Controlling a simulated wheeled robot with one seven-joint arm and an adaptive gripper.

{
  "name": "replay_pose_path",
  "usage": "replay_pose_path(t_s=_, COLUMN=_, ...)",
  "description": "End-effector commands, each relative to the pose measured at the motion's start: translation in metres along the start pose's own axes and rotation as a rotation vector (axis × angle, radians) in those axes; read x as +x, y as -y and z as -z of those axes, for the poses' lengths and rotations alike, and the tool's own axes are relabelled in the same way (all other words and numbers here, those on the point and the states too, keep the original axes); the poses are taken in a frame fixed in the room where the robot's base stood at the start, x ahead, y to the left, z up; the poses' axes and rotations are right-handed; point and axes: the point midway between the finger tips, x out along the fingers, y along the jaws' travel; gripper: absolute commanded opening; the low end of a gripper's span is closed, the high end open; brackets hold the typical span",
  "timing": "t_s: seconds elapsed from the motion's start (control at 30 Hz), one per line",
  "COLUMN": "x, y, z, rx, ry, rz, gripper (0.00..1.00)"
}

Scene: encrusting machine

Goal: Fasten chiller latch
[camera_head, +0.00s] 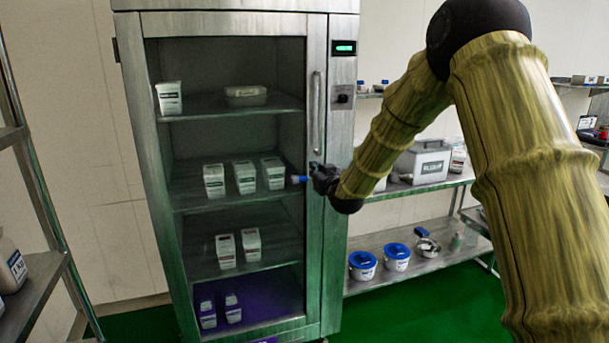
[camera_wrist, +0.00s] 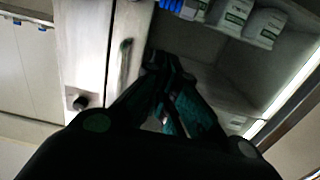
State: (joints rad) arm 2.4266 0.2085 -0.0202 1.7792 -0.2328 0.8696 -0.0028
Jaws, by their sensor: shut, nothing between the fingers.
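The steel chiller (camera_head: 335,150) stands in the middle of the head view. Its door frame (camera_head: 228,24) surrounds a clear panel and appears closed. A vertical handle (camera_head: 317,112) is on the door's right side, and it also shows in the wrist view (camera_wrist: 123,66). A dark knob (camera_head: 343,98), perhaps the latch, sits right of the handle below a green display; it also shows in the wrist view (camera_wrist: 80,102). My gripper (camera_head: 298,179) is shut and empty, below the handle in front of the door. Its fingers also show in the wrist view (camera_wrist: 164,64); contact with the door is unclear.
White containers (camera_head: 245,176) stand on the chiller's shelves. To the right, a rack (camera_head: 430,185) holds a grey box (camera_head: 423,161) and blue-lidded tubs (camera_head: 363,266). Another rack (camera_head: 40,270) stands at the left edge. Green floor is clear at the lower right.

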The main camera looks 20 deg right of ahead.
Motion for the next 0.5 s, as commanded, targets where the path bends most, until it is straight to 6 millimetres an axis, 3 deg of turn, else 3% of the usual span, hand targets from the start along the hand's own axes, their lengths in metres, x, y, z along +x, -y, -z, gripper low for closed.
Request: replay_pose_path(t_s=0.5, x=0.0086, y=-0.0005, z=0.0042, rx=-0.001, ry=-0.006, rz=0.0, gripper=0.0)
